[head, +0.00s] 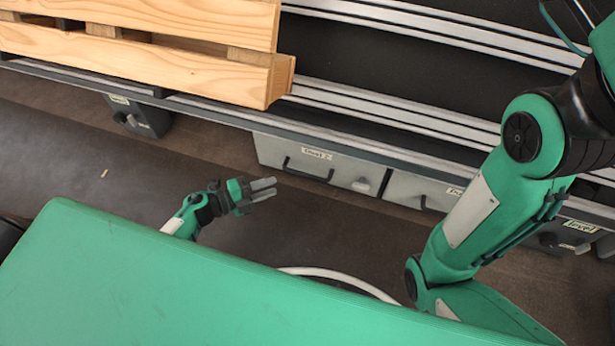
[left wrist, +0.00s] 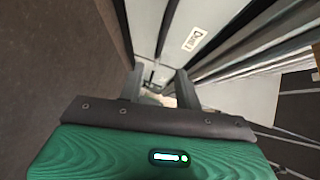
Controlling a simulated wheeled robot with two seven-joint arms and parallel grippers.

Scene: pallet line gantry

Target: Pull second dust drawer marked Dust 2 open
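The drawer marked Dust 2 (head: 335,165) is a light grey front under the conveyor frame, with a dark bar handle (head: 305,171) and a label above it. It looks shut. My left gripper (head: 268,189) is in front of the drawer's left part, near the handle in the picture, with its fingers apart and empty. In the left wrist view, the two fingers (left wrist: 160,88) point along a pale drawer front with a Dust label (left wrist: 194,39). A dark handle (left wrist: 152,74) shows beyond and between the fingertips; I see no contact. My right gripper is out of view.
Another grey drawer (head: 415,190) adjoins on the right. A wooden pallet (head: 150,55) lies on the conveyor (head: 420,118) above. Dark boxes hang at left (head: 140,118) and right (head: 565,240). The brown floor (head: 70,150) at left is mostly clear.

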